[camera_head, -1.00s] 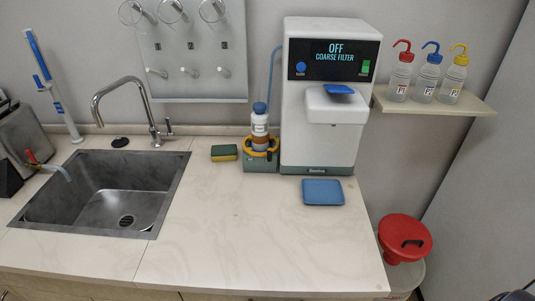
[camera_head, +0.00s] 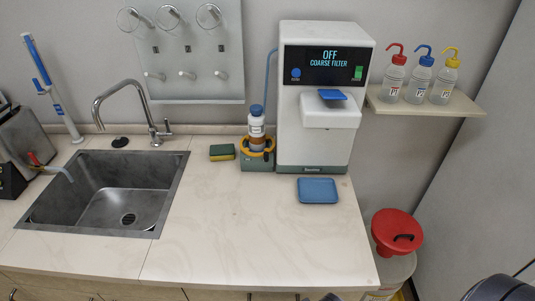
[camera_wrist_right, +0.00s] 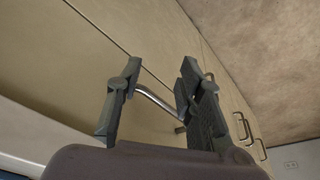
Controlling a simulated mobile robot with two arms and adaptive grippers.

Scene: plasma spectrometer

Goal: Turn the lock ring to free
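The lock ring, a yellow-orange ring (camera_head: 269,146), sits around the lower part of a white, blue-capped bottle (camera_head: 257,122) holding brown liquid. The bottle stands upright in a grey-green holder (camera_head: 257,164) on the counter, left of the white machine. My right gripper (camera_wrist_right: 158,78) shows in the right wrist view, open with nothing between its fingers. It is low by the cabinet fronts, with a metal bar handle (camera_wrist_right: 152,97) beyond its fingers. My left gripper is not in view.
The white spectrometer (camera_head: 322,150) reads "OFF COARSE FILTER". A blue tray (camera_head: 318,190) lies before it, and a sponge (camera_head: 222,152) left of the holder. The sink (camera_head: 70,200) is at left, a red-lidded bin (camera_head: 397,228) at right. The front counter is clear.

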